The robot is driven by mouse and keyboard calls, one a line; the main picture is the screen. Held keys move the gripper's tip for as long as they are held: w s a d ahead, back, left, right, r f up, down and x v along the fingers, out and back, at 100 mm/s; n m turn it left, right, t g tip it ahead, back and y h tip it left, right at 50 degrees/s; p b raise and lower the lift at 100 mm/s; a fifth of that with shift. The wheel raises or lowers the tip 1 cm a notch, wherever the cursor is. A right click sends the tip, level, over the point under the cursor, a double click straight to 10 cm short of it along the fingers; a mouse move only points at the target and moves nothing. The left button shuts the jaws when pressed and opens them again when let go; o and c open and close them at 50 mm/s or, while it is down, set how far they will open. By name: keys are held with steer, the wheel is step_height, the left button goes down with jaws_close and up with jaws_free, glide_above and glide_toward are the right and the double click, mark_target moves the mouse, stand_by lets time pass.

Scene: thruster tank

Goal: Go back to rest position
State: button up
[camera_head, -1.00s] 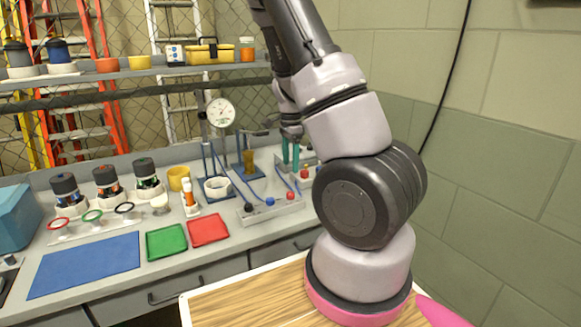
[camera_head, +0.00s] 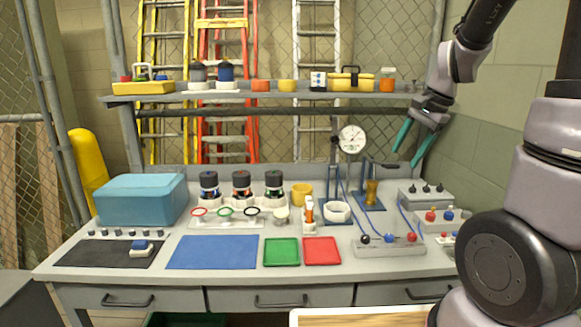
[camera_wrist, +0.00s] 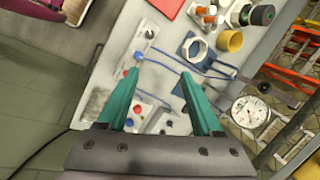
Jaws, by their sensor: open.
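My gripper (camera_head: 413,146) hangs in the air at the right end of the workbench (camera_head: 110,238), above the boxes with knobs and right of the dial gauge. Its two teal fingers are apart, with nothing between them in the head view. In the wrist view my gripper (camera_wrist: 165,92) also shows its fingers spread, with the bench, a cable and the knobbed boxes below. My arm comes down from the upper right in the head view. No task object is named.
A dial gauge (camera_head: 352,139) on a stand is left of my gripper. A shelf (camera_head: 240,94) with jars and a yellow toolbox (camera_head: 350,80) runs behind. Connector boxes (camera_head: 432,218) sit below. A teal box (camera_head: 142,199) and blue mat (camera_head: 213,252) are at left.

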steer(key=s+a+r+n+t+h, duration=0.1)
steer(key=s+a+r+n+t, duration=0.3)
steer(key=s+r+n, duration=0.3)
steer(key=shift+s+a+r+n, duration=0.35)
steer(key=shift+s+r, duration=2.45)
steer(key=shift+s, duration=0.95)
